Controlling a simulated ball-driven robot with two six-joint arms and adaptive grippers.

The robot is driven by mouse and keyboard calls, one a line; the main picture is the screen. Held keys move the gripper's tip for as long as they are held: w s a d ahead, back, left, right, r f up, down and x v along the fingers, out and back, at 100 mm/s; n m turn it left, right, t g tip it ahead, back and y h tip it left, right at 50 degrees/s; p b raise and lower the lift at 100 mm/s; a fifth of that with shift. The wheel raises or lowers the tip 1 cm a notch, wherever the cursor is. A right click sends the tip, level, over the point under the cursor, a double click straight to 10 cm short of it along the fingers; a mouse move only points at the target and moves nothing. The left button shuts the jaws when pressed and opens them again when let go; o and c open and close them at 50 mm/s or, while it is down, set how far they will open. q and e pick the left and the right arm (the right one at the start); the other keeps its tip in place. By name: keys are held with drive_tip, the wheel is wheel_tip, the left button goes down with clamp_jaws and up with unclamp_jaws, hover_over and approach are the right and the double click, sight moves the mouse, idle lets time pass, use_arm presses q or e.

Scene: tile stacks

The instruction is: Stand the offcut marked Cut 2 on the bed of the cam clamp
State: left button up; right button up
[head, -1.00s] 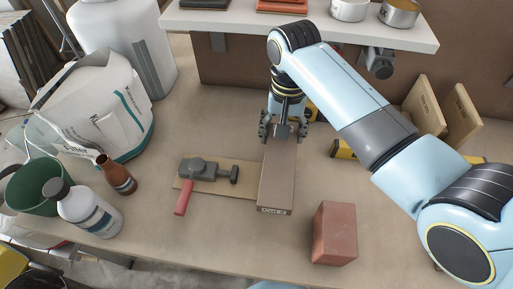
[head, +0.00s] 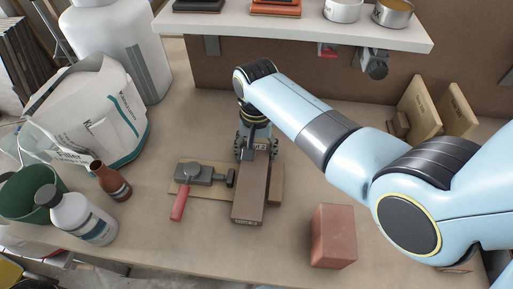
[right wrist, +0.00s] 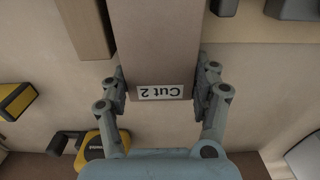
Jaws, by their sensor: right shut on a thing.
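The offcut marked Cut 2 (head: 251,192) is a long brown block, held level at its far end. Its label shows in the right wrist view (right wrist: 161,92). My right gripper (head: 256,150) is shut on that end, with a finger on each side in the right wrist view (right wrist: 163,85). The cam clamp has a pale wooden bed (head: 176,187), a grey cam body (head: 200,174) and a red handle (head: 179,206). The offcut is over the bed, between the cam and a wooden strip (head: 277,184) on the right. I cannot tell whether it touches the bed. My left gripper is out of view.
A red brick (head: 334,236) stands at the right front. A brown bottle (head: 112,181), a white bottle (head: 83,216), a green bucket (head: 22,192) and a filler bag (head: 95,112) are on the left. A shelf (head: 300,27) overhangs the back. Yellow tools (right wrist: 104,145) lie behind the gripper.

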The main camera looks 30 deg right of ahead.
drive_tip(key=o, duration=1.4)
drive_tip(key=shift+r, duration=0.1)
wheel_tip(320, 180, up, 12)
drive_tip(key=p, duration=0.1)
